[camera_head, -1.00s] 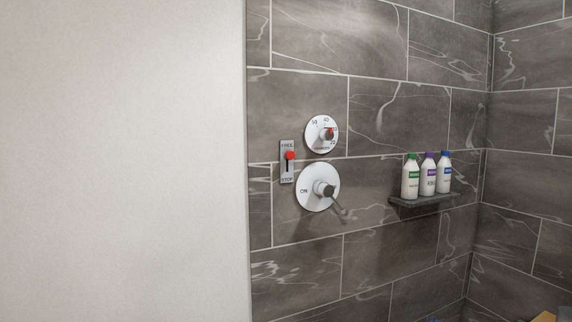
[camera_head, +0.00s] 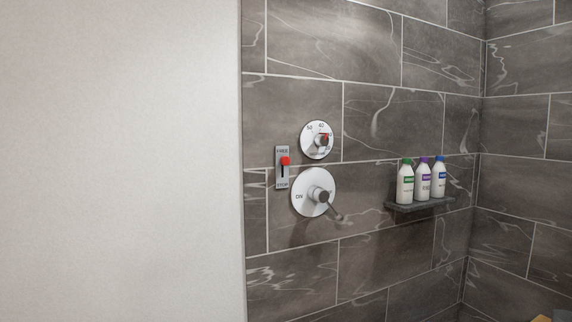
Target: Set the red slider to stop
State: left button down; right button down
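The red slider (camera_head: 285,161) is a small red knob on a grey vertical plate (camera_head: 282,177) fixed to the tiled wall. The plate reads FREE at its top and STOP at its bottom. The knob sits in the upper part of the slot, closer to FREE, with the dark slot showing below it. Neither of my grippers shows in the head view.
A white temperature dial (camera_head: 317,140) with a red mark is right of the plate. Below it is a round white ON control (camera_head: 313,192) with a lever. A dark shelf (camera_head: 418,205) holds three bottles (camera_head: 423,181). A plain pale wall (camera_head: 120,160) fills the left.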

aim_at(285, 160)
jog(key=u, duration=0.7)
jog(key=i, duration=0.95)
jog(key=z, duration=0.05)
